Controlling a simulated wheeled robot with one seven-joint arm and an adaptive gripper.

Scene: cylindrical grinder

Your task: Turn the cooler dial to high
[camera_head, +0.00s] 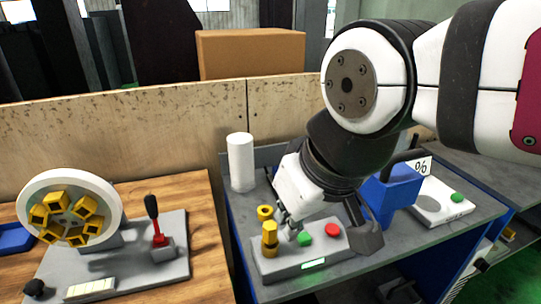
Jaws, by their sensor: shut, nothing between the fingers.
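A grey control box (290,268) sits on the blue-framed bench. On its left part are a yellow knob (269,236), with a tall upright grip, and a smaller yellow ring-shaped piece (265,212) behind it. I cannot read any label or dial setting, so I cannot tell which is the cooler dial. A green button (304,239), a red button (333,230) and a lit green display (314,264) are also on the box. My gripper (290,229) is shut and empty, pointing down just right of the yellow knob; I cannot tell whether it touches it.
A white cylinder (241,162) stands behind the box. A blue block-shaped machine (391,190) and a white plate with a green button (456,197) are to the right. On the wooden table (190,200) at left are a chuck wheel (70,208) and a red-based lever (155,220).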

